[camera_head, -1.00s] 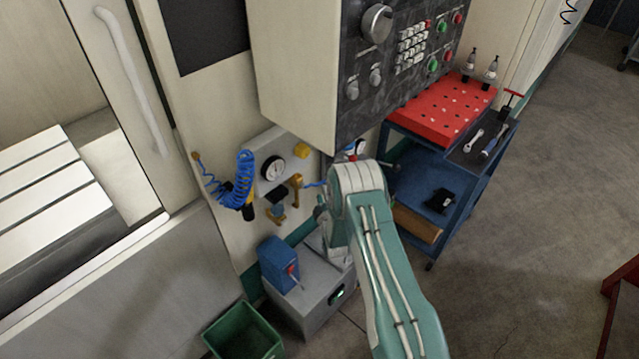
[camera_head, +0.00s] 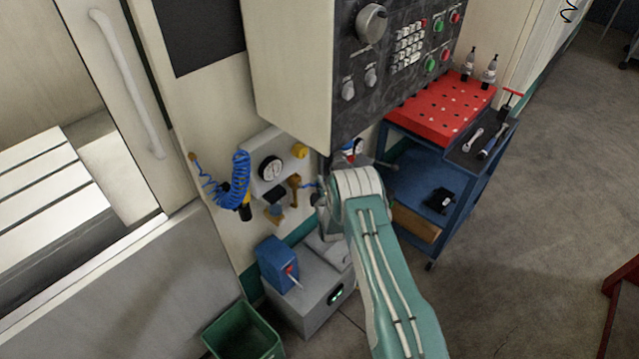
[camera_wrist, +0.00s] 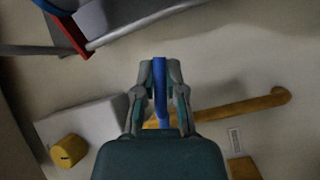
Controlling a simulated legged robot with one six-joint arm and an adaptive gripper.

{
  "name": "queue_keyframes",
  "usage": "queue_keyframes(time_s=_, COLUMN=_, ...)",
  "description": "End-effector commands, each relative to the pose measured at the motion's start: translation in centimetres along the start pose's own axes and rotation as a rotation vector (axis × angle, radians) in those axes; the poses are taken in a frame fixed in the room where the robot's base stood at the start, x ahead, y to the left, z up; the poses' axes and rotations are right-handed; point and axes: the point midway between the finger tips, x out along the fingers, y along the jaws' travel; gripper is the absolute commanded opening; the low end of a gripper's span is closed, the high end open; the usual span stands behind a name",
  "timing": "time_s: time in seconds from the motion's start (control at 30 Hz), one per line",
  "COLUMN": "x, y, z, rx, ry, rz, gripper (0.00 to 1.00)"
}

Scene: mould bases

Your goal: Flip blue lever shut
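The blue lever (camera_wrist: 160,85) stands between the two fingers of my gripper (camera_wrist: 160,72) in the wrist view. Both fingertips appear to press against its sides, so the gripper looks shut on it. The lever belongs to a brass-coloured pipe (camera_wrist: 235,108) that runs to the right behind the fingers. In the head view, a short piece of the blue lever (camera_head: 310,186) shows beside the brass valve (camera_head: 295,187) on the wall panel. My wrist hides the rest of the lever and most of the gripper there.
A yellow knob (camera_wrist: 68,150) and a pressure gauge (camera_head: 271,168) sit on the same panel. A coiled blue hose (camera_head: 239,178) hangs left. The control cabinet (camera_head: 295,75) overhangs above. A blue cart (camera_head: 405,165) stands right. A grey box (camera_head: 310,295) and green bin (camera_head: 245,335) stand below.

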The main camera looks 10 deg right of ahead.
Motion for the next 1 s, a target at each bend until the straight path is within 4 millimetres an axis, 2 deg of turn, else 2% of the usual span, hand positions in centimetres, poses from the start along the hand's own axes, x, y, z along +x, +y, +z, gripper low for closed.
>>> queue_keyframes(time_s=0.17, x=0.0, y=0.1, z=0.1, rx=-0.026, ry=0.003, rz=0.016, gripper=0.0)
queue_keyframes(time_s=0.5, x=0.2, y=1.6, z=-0.3, rx=-0.224, ry=0.052, rz=0.155, gripper=0.0)
queue_keyframes(time_s=0.8, x=0.1, y=1.7, z=-0.4, rx=-0.233, ry=0.055, rz=0.159, gripper=0.0)
queue_keyframes(time_s=0.83, x=0.1, y=1.7, z=-0.4, rx=-0.233, ry=0.056, rz=0.159, gripper=0.23)
queue_keyframes(time_s=0.9, x=0.1, y=1.7, z=-0.4, rx=-0.232, ry=0.055, rz=0.159, gripper=0.5)
queue_keyframes(time_s=1.0, x=0.1, y=1.7, z=-0.4, rx=-0.232, ry=0.055, rz=0.16, gripper=0.5)
